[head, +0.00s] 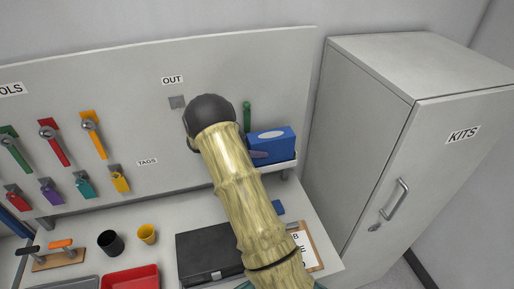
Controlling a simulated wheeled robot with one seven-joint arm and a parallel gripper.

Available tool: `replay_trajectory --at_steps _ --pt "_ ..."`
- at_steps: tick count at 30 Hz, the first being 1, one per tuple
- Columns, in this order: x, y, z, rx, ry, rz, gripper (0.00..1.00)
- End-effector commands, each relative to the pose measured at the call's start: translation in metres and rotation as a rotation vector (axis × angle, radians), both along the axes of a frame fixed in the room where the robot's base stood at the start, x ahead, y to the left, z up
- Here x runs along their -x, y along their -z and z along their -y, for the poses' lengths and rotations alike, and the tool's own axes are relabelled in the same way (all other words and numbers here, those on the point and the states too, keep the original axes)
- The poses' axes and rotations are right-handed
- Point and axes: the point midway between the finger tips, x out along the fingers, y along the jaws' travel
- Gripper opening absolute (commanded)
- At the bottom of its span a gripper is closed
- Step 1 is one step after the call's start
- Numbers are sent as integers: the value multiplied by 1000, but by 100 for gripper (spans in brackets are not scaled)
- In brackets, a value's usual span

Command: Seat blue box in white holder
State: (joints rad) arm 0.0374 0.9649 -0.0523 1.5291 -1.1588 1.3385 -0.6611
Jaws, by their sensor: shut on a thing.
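The blue box (275,146), with a pale oval on its top, is at the right end of the back panel, just above a pale ledge (287,169). My gripper (257,154) is mostly hidden behind my arm. Only a dull purple-grey finger shows against the box's left front, and it is shut on the box. I cannot tell whether the box rests on the ledge or is held just above it. I cannot pick out the white holder for sure; the pale ledge under the box may be part of it.
A tall grey cabinet (380,130) marked KITS stands close to the right. Coloured tools and tags hang on the panel (140,80) at left.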

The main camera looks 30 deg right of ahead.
Motion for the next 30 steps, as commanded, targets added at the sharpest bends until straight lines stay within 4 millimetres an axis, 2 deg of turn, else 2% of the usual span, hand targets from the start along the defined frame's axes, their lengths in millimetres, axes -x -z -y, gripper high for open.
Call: replay_trajectory --at_steps 30 --pt "-1 6 0 2 -2 0 20"
